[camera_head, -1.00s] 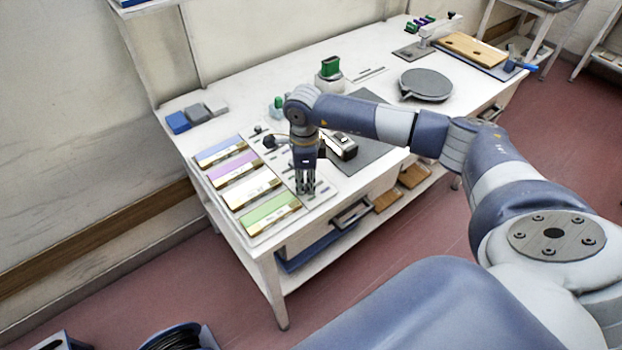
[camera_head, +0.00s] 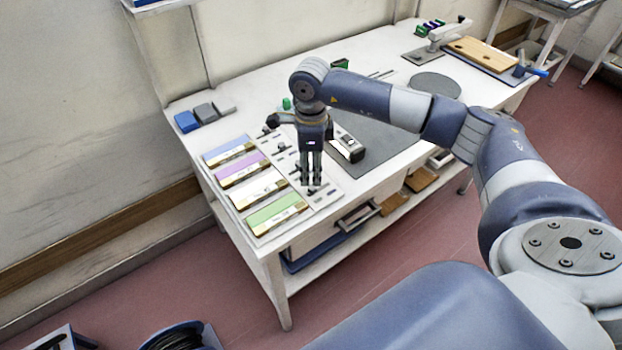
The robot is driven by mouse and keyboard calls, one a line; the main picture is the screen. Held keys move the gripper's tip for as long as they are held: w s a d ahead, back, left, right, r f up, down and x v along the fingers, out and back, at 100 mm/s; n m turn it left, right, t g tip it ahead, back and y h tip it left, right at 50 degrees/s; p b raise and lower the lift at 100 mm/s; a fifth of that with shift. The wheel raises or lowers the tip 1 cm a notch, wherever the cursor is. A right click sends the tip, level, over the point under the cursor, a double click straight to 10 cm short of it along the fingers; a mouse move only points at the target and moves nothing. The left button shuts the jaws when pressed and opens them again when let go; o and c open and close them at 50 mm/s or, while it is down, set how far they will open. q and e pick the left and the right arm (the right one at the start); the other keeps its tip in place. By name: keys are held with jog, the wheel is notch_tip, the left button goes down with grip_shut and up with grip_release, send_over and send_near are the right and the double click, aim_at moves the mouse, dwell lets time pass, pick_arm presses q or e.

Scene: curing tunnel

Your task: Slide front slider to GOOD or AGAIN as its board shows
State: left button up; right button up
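Four label boards lie in a column at the table's left end: blue (camera_head: 229,151), purple (camera_head: 240,169), pale cream (camera_head: 258,190) and green (camera_head: 276,212), the green one frontmost. Their lettering is too small to read. A light slider panel (camera_head: 325,197) with small dark sliders runs along their right side. My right gripper (camera_head: 312,184) points down over the front end of this panel, beside the green board. Its fingers hide the front slider, so its position and any contact cannot be told. The finger gap is unclear. My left gripper is not in view.
Blue and grey blocks (camera_head: 206,113) stand at the back left. A black-and-silver device (camera_head: 348,148) sits on a dark mat (camera_head: 385,150) right of the panel. A grey disc (camera_head: 435,86) lies farther right. A drawer handle (camera_head: 358,215) projects from the table's front.

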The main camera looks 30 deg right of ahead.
aim_at(311, 188)
notch_tip(311, 188, up, 6)
jog(key=shift+f, duration=0.1)
dwell(0.5)
